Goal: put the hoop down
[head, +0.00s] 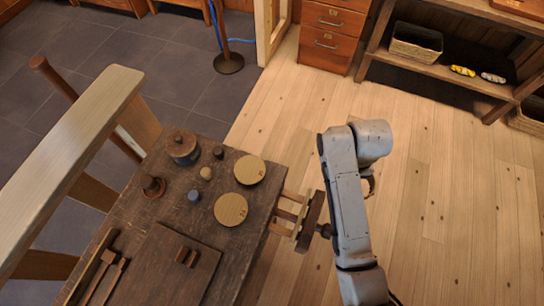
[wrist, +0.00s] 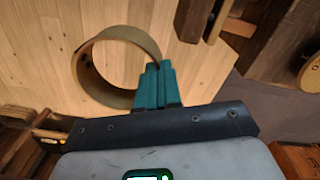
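The hoop (wrist: 88,72) is a thin tan-brown ring. In the wrist view it is held at its right side between the teal fingers of my gripper (wrist: 158,68), which are shut on its band. Pale floorboards show through and around it, so it is held over the floor with nothing seen directly beneath it. In the head view only a small curved piece of the hoop (head: 370,187) shows at the right of my grey arm, which hides my gripper and the rest.
A dark workbench (head: 160,228) stands at the left with two round tan discs (head: 250,169) (head: 231,209), a lidded pot (head: 183,148) and small turned pieces. A wooden vise (head: 310,222) juts from its right edge. Shelves (head: 440,70) stand at the back right. Open floor (head: 450,180) lies right.

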